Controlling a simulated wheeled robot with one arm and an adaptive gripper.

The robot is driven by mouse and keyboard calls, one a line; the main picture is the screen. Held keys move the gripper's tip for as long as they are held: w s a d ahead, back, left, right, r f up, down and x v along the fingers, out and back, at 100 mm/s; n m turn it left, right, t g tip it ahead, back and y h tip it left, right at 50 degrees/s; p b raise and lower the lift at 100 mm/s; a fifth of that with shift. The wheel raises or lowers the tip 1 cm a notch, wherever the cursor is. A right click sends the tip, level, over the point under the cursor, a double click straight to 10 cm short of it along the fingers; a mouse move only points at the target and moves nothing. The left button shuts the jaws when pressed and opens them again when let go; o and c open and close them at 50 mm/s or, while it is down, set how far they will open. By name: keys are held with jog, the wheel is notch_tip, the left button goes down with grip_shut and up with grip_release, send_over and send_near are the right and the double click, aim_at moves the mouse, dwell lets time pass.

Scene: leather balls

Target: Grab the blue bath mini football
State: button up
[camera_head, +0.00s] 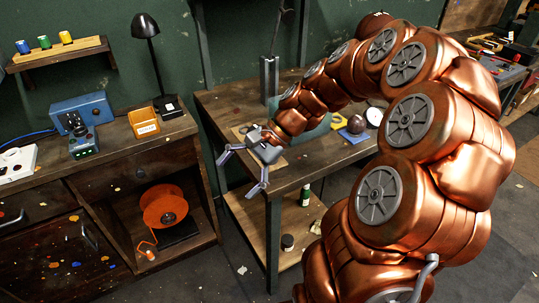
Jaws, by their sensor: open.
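My gripper (237,176) hangs over the front left corner of the wooden workbench (300,183). Its two fingers are spread wide, with nothing between them. A small dark ball (356,124), brownish to purple, rests on the same bench, to the right of my gripper and beyond my forearm. I cannot tell whether it is the blue mini football. No clearly blue ball shows. My copper-coloured arm hides part of the bench top and much of the right side.
A black desk lamp (148,45), an orange bin (143,123) and a blue device (82,112) stand on the left cabinet. A white round object (374,117) sits beside the ball. A green bottle (305,195) stands on the lower shelf.

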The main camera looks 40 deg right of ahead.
jog(key=w+d+m+t, duration=0.1)
jog(key=d+m, duration=0.1)
jog(key=d, duration=0.2)
jog(key=w+d+f+m+t+y+b, duration=0.1)
jog(key=w+d+m+t, duration=0.1)
jog(key=d, duration=0.1)
jog(key=w+d+f+m+t, duration=0.1)
jog(key=d+m, duration=0.1)
jog(key=d, duration=0.2)
jog(key=shift+w+d+f, duration=0.2)
jog(key=shift+w+d, duration=0.1)
jog(key=d+m+t, duration=0.1)
jog(key=d, duration=0.2)
jog(key=d+f+m+t, duration=0.1)
jog(key=d+m, duration=0.1)
jog(key=d, duration=0.1)
jog(key=d+f+m+t+b, duration=0.1)
jog(key=d, duration=0.2)
jog(key=shift+w+d+m, duration=0.1)
jog(key=shift+w+m, duration=0.05)
jog(key=shift+m, duration=0.15)
jog(key=shift+w+d+p+x, duration=0.15)
jog(key=shift+p+x, duration=0.1)
jog(key=shift+x, duration=1.65)
jog(key=shift+w+d+p+x, duration=0.15)
jog(key=shift+p+x, duration=0.1)
jog(key=shift+x, duration=1.7)
jog(key=c, duration=1.3)
